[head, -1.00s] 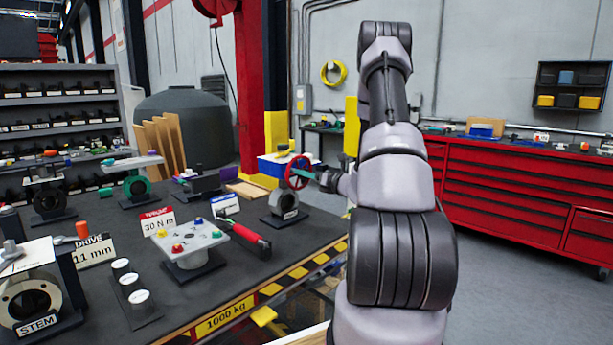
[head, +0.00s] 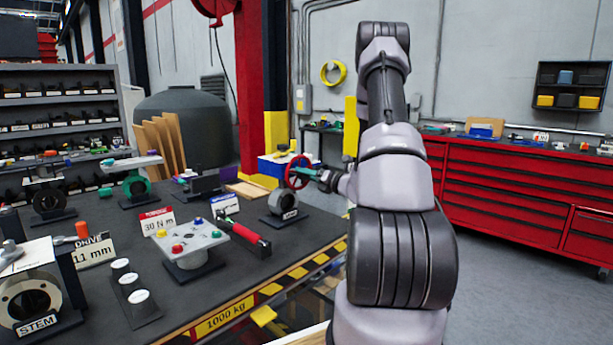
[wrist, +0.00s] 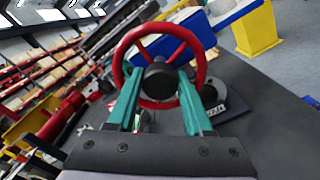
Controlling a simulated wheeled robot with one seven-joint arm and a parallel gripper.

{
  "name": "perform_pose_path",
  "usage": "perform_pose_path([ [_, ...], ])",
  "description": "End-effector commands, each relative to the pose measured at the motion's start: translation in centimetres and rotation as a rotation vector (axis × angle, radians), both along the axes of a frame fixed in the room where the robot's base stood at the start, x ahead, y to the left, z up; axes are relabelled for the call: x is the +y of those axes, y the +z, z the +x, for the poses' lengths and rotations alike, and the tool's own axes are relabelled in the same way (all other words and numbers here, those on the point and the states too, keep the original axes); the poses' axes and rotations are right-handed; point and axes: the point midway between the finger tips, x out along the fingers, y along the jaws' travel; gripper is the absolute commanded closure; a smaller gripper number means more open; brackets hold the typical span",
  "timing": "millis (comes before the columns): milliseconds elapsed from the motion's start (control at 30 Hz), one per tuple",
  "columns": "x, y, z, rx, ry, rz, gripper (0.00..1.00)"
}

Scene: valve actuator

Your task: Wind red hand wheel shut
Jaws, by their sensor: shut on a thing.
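The red hand wheel (head: 288,173) stands upright on a grey valve body (head: 284,202) near the far right corner of the bench. In the wrist view the red rim (wrist: 172,29) with its spokes and dark hub (wrist: 160,78) fills the upper middle. My gripper (wrist: 159,73) has two teal fingers, one on each side of the hub, reaching within the rim. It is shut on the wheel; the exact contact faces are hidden. In the head view my gripper (head: 305,169) meets the wheel from the right.
The dark bench (head: 240,283) also holds a valve with coloured knobs (head: 190,240), a red-handled tool (head: 246,236), white discs and sign cards. A red column (head: 250,85) stands behind. Red drawer cabinets (head: 520,190) line the right wall. Open floor lies right of my arm.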

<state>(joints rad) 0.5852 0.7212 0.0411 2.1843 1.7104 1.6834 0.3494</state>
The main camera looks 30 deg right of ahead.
Motion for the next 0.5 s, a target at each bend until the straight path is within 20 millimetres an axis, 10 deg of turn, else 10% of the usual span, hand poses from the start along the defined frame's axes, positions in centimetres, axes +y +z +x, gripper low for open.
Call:
perform_pose_path([
  [67,-0.10,-0.03,-0.04,0.001,-0.002,0.001,1.00],
  [100,-0.10,-0.03,-0.04,0.001,-0.002,0.001,0.41],
  [167,-0.10,-0.03,-0.04,0.001,-0.002,0.001,0.19],
  [500,-0.10,-0.02,-0.15,0.000,-0.001,0.000,0.19],
])
